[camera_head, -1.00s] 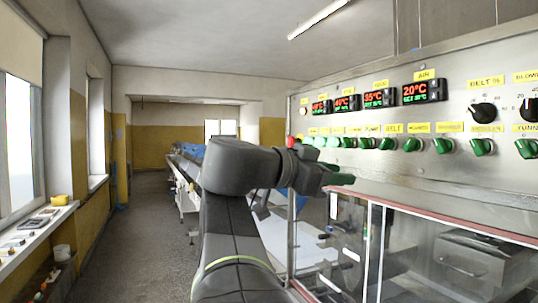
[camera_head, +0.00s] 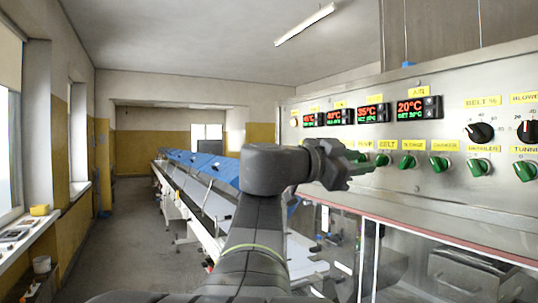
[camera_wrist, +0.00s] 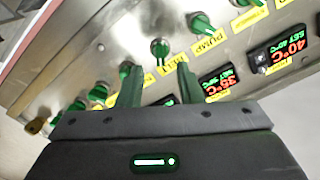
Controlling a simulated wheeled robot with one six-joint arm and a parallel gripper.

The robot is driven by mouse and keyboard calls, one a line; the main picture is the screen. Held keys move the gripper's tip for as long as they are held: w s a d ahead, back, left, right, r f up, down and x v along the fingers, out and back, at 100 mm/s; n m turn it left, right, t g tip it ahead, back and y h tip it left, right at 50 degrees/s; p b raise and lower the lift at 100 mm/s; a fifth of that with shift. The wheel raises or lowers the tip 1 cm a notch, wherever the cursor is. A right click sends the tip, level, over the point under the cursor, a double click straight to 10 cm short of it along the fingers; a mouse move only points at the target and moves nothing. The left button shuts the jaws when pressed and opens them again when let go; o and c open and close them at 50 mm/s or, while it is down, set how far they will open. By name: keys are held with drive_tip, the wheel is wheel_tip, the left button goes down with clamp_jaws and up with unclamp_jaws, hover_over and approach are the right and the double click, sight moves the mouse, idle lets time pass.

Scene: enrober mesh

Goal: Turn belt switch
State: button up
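The belt switch (camera_head: 382,160) is a green rotary knob under a yellow BELT label (camera_head: 388,143) on the steel panel, just right of my gripper (camera_head: 348,165) in the head view. The wrist view shows the panel upside down. There a green knob (camera_wrist: 160,48), whose label appears to read BELT, sits just beyond and between the tips of my gripper (camera_wrist: 157,70). The two fingers are apart with nothing between them. I cannot tell how far the tips are from the knob. In the head view the fingers are partly hidden by the gripper body.
Neighbouring green knobs stand close on both sides, including the one by the PUMP label (camera_wrist: 207,42). Temperature displays (camera_head: 418,108) sit above the row. Below is a clear-windowed cabinet with a red edge (camera_head: 440,238). A long conveyor (camera_head: 200,190) runs back on the left, beside open floor (camera_head: 125,230).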

sight(376, 160)
drive_tip(key=shift+p+x, duration=0.75)
drive_tip(key=shift+x, duration=1.8)
clamp_jaws()
